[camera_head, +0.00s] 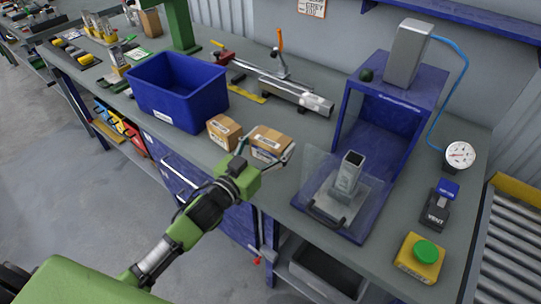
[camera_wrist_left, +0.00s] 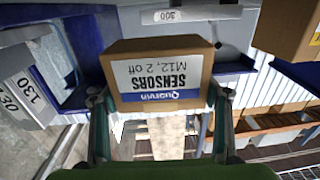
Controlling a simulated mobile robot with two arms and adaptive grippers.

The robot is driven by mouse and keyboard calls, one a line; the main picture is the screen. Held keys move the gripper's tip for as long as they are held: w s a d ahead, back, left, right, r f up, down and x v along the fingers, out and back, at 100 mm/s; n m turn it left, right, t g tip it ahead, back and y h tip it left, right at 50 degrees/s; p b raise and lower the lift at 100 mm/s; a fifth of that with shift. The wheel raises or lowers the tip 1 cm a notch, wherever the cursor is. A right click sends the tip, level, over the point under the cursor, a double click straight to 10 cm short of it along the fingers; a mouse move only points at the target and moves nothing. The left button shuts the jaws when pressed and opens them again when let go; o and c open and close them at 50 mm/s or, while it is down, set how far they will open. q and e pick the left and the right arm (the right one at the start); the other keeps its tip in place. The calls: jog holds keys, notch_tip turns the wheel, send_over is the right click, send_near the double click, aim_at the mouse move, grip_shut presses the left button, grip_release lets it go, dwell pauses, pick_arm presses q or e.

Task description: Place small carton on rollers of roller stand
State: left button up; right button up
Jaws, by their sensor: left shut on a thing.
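The small brown carton (camera_head: 270,139) is at the front edge of the bench in the head view. My left gripper (camera_head: 265,152) is shut on it, with a finger on either side. In the left wrist view the carton (camera_wrist_left: 160,63) sits between the fingertips, its white label upside down and reading "Quarvin SENSORS M12, 2 off". I cannot tell whether it touches the bench. The roller stand (camera_head: 508,255) is at the lower right, with bare metal rollers and a yellow rail. My right gripper is not in view.
A second carton (camera_head: 224,131) stands just left of the held one. A blue bin (camera_head: 178,90) is behind it. The blue press enclosure (camera_head: 391,100), a black and blue device (camera_head: 437,207) and the yellow button box (camera_head: 420,259) lie between carton and rollers.

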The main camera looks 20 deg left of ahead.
aim_at(265, 162)
pick_arm(q)
notch_tip(265, 162, down, 4)
jog(key=shift+f+p, duration=0.15)
jog(key=shift+p, duration=0.2)
jog(key=shift+f, duration=0.2)
jog(key=o, duration=1.2)
jog(key=shift+f, duration=0.1)
